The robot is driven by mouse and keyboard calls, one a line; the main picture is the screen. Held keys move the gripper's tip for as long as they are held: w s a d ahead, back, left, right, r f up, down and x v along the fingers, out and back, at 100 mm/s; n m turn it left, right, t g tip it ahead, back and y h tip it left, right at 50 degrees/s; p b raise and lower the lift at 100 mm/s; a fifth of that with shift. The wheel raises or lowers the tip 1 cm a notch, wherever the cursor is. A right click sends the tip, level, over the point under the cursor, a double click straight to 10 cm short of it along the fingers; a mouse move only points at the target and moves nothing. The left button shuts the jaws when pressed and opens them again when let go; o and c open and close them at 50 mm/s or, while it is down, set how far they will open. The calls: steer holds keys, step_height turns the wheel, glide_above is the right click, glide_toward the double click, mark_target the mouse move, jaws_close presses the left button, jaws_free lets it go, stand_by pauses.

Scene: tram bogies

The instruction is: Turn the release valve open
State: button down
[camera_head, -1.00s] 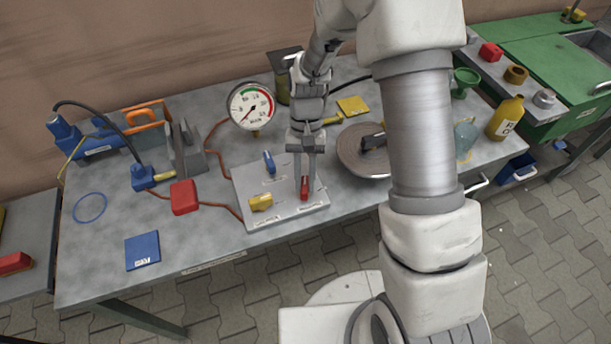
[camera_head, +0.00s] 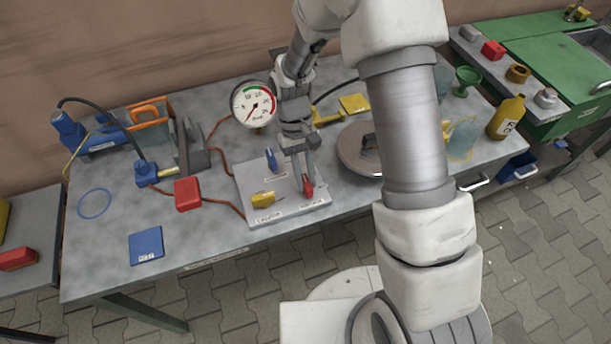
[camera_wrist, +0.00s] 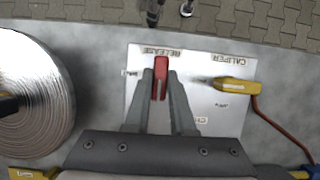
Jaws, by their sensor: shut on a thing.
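The release valve is a red lever (camera_head: 307,187) at the front right of a pale panel (camera_head: 287,196) on the workbench. In the wrist view the red lever (camera_wrist: 161,79) stands beside the label RELEASE, its length pointing roughly toward the panel's labelled edge. My gripper (camera_head: 303,178) reaches down to it, leaning in the head view. In the wrist view my gripper (camera_wrist: 160,74) has a finger on each side of the lever and is shut on it. A yellow lever (camera_wrist: 231,85) lies crosswise by the label CALIPER.
A round gauge (camera_head: 254,104) stands behind the panel. A round metal disc (camera_head: 350,151) lies close to its right. A red box (camera_head: 187,193) with hoses is to its left. The front left of the bench is mostly clear around a blue square (camera_head: 146,245).

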steer(key=c, duration=0.8)
jaws_free()
steer(key=shift+o, duration=0.2)
steer(key=p+v, duration=0.2)
steer(key=v, duration=1.5)
steer(key=shift+r, duration=0.25)
